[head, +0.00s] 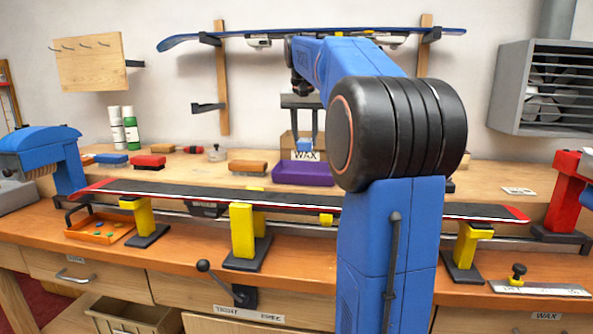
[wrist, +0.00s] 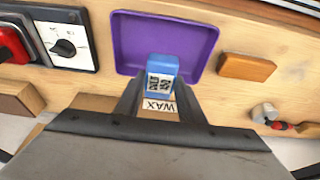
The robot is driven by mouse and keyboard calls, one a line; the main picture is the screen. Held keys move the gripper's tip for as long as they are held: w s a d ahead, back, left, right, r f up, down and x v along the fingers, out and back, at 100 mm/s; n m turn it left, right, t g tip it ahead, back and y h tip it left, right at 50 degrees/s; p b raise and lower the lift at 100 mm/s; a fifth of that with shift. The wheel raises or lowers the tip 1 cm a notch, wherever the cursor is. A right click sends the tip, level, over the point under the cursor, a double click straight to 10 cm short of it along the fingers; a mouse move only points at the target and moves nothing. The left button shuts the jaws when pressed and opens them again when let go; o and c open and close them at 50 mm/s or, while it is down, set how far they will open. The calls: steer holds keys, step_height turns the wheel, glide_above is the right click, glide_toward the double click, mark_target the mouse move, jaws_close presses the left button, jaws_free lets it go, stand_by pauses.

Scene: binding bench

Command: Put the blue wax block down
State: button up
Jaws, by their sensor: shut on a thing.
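My gripper (head: 304,139) points down over the back of the bench, shut on the blue wax block (head: 304,146). In the wrist view the block (wrist: 162,66), with a printed white label on it, sits between the fingertips (wrist: 160,84). The block is held up in front of a cardboard box marked WAX (head: 287,149). A purple tray (head: 290,174) lies just below it in the head view. In the wrist view the block overlaps the tray (wrist: 196,39), which looks empty where it shows. The exact height above the tray is hard to tell.
An orange-brown block (head: 248,167) lies left of the tray, with a small metal pot (head: 216,153) beyond. A ski or board (head: 180,191) rests on yellow supports across the bench front. Another blue board (head: 230,36) hangs on the wall above.

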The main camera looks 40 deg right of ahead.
mark_target(304, 142)
step_height(304, 142, down, 9)
stand_by(0.5)
steer(key=shift+s, duration=0.1)
steer(key=o, duration=1.1)
steer(key=shift+f, duration=0.1)
steer(key=v, duration=1.2)
